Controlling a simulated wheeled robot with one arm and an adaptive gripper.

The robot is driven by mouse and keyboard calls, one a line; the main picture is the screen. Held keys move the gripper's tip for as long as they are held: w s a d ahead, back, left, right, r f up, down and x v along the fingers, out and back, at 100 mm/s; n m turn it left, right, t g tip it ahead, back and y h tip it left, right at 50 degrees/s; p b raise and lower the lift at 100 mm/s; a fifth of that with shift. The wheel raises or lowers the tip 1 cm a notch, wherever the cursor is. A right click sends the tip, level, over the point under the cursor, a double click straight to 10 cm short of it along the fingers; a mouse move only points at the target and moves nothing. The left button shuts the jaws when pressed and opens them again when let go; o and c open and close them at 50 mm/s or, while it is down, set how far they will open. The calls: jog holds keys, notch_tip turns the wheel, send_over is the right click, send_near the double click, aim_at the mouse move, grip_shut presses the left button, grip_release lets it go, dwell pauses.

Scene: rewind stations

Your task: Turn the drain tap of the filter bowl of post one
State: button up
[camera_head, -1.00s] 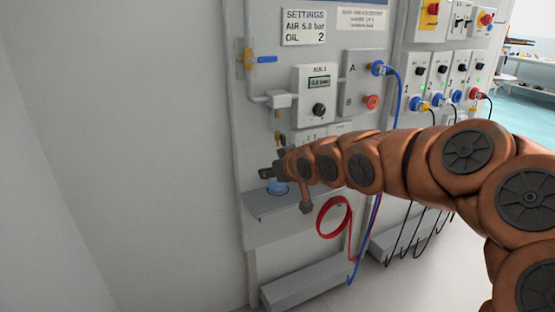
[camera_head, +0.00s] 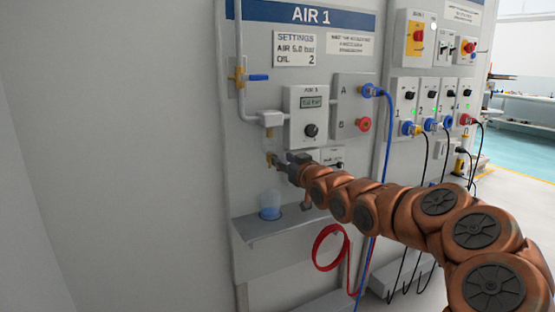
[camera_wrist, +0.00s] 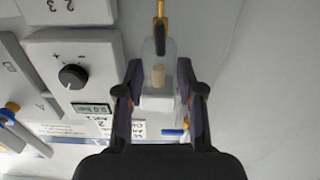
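On the AIR 1 board, a clear filter bowl (camera_head: 267,144) hangs under a pale filter head (camera_head: 271,118). A brass drain tap (camera_head: 269,160) is at its bottom. In the wrist view the scene is upside down: the clear bowl (camera_wrist: 158,52) holds a tan element, and the brass tap (camera_wrist: 160,10) with a dark part shows at the top. My gripper (camera_head: 283,160) is just right of the tap in the head view. In the wrist view my gripper (camera_wrist: 159,68) is open, with one finger on each side of the bowl. Contact cannot be told.
A beaker with blue liquid (camera_head: 270,205) stands on a grey shelf (camera_head: 255,228) below the bowl. A regulator box (camera_head: 307,113) is close on the right, and a brass valve with a blue handle (camera_head: 257,77) is above. Red and blue hoses hang at right.

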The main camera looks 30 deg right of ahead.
aim_at(277, 156)
jog(key=shift+w+d, duration=0.15)
jog(key=shift+w, duration=1.75)
grip_shut()
